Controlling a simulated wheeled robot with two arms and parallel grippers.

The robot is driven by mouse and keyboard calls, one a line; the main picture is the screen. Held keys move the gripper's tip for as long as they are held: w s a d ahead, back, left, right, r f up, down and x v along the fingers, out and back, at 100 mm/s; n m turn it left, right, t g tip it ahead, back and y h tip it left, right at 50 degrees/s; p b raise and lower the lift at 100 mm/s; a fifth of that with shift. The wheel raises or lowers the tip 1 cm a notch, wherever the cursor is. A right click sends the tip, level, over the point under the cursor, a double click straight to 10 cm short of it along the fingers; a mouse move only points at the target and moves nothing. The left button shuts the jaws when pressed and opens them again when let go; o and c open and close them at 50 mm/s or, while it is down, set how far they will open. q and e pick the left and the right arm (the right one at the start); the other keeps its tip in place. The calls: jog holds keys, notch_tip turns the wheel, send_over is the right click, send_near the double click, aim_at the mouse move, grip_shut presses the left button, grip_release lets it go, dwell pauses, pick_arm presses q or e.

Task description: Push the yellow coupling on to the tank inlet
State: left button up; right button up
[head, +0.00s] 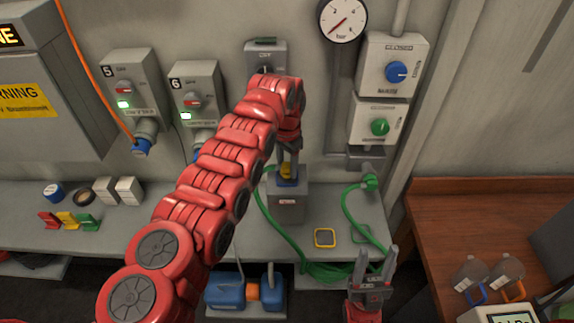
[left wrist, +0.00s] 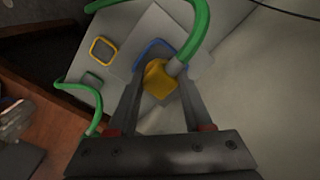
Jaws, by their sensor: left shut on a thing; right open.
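The yellow coupling (head: 287,170) is between the fingers of my left gripper (head: 288,160), which is shut on it, above the grey tank (head: 287,207). In the left wrist view the coupling (left wrist: 157,82) sits between the two fingers, with a green hose (left wrist: 197,35) running to it. A blue outline (left wrist: 152,46) shows on the grey surface beside the coupling. The inlet itself is hidden, so I cannot tell whether the coupling touches it. My right gripper (head: 373,268) is open and empty at the bench's front edge.
Green hose (head: 335,272) lies coiled at the bench front. A yellow square outline (head: 325,237) marks the bench (head: 235,222) right of the tank. Valve boxes (head: 392,68) and a gauge (head: 342,20) are on the wall. A wooden table (head: 440,225) stands at right.

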pick_arm(q)
jog(key=shift+f, duration=0.4)
jog(key=o, duration=1.3)
jog(key=shift+o, duration=0.2)
jog(key=shift+b, duration=0.3)
jog(key=shift+r, duration=0.25)
notch_tip(320, 180, up, 6)
jog(key=shift+d+r+b, duration=0.1)
jog(key=shift+b, duration=1.15)
notch_tip(320, 180, up, 11)
jog(key=p, duration=1)
